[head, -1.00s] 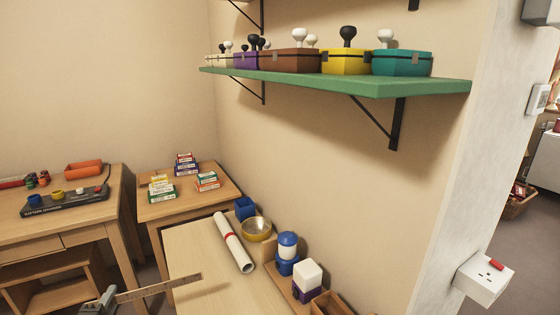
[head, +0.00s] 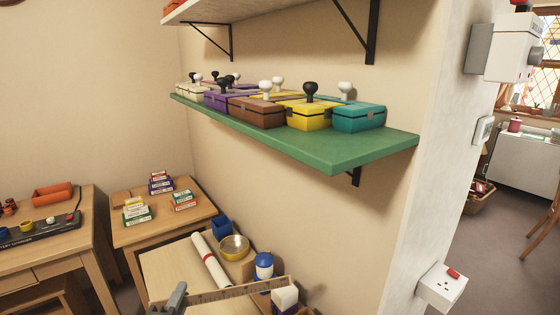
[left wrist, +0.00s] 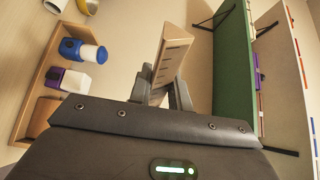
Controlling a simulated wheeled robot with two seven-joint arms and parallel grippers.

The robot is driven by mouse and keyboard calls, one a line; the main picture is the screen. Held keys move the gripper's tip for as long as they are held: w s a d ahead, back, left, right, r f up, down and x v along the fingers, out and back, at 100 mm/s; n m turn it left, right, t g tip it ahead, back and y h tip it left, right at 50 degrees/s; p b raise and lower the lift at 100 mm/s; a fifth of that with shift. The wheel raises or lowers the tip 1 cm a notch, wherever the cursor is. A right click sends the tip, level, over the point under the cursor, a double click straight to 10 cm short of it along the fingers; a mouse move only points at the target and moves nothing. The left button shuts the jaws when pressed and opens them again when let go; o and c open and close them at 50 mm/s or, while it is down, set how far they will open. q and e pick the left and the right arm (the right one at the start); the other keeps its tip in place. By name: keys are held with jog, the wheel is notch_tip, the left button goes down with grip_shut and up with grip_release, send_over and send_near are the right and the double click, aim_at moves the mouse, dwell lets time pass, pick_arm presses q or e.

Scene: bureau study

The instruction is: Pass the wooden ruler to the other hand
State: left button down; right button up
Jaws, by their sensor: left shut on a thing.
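The wooden ruler (head: 238,290) is a long, thin, light brown strip with dark marks. It reaches out to the right from my left gripper (head: 181,296) in the head view, above the near desk. My left gripper is shut on one end of it. In the left wrist view, the ruler (left wrist: 172,54) stands out between the fingers of my left gripper (left wrist: 160,88) and points away from the camera. My right gripper shows in neither view.
A green shelf (head: 345,152) with several coloured boxes juts from the wall above.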

pick_arm(q)
jog(key=d+m+g+h, duration=0.2)
jog(key=d+m+h, duration=0.2)
jog(key=d, duration=1)
jog(key=w+d+m+g+h, duration=0.1)
jog(key=d+m+h, duration=0.3)
jog(key=d, duration=0.9)
jog(key=g+h, duration=0.1)
jog(key=h, duration=0.2)
jog(key=shift+w+d+f+h, duration=0.3)
jog(key=shift+d+f, duration=0.1)
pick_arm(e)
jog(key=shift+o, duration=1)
